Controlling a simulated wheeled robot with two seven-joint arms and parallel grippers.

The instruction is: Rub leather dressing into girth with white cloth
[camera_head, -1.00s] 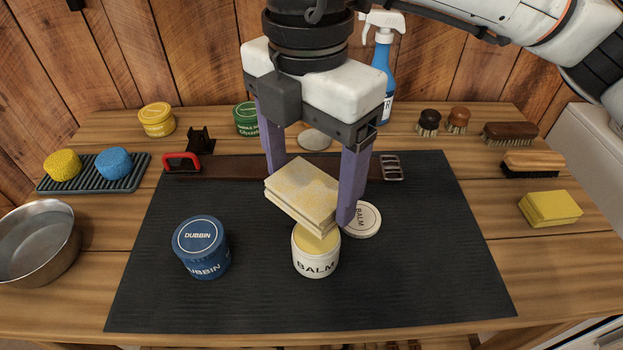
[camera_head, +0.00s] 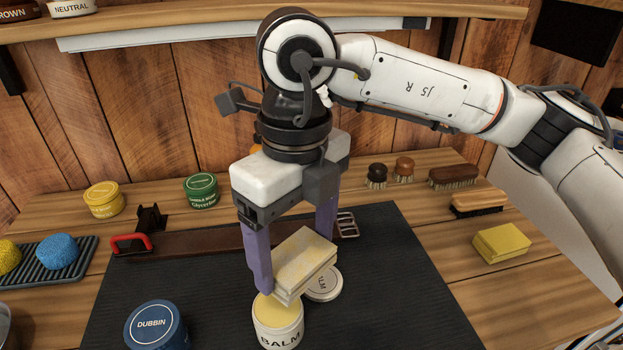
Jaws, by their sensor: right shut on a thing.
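My right gripper (camera_head: 294,258), its arm coming from the right, is shut on a folded, cream-white cloth (camera_head: 306,260) with a yellowish tint. The cloth is just above and slightly right of the open balm tin (camera_head: 280,322), whose pale yellow filling shows. I cannot tell whether they touch. The brown leather girth (camera_head: 200,241) lies across the back of the dark mat (camera_head: 405,290), behind the cloth and partly hidden by my fingers. Its metal buckle (camera_head: 347,226) shows right of the gripper. My left gripper is not in view.
The balm lid (camera_head: 324,284) lies beside the tin. A blue dubbin tin (camera_head: 156,326) stands at left on the mat. A red-edged black holder (camera_head: 131,243) is at the girth's left end. Brushes (camera_head: 453,176) and a yellow sponge (camera_head: 502,242) are at right. The mat's right side is clear.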

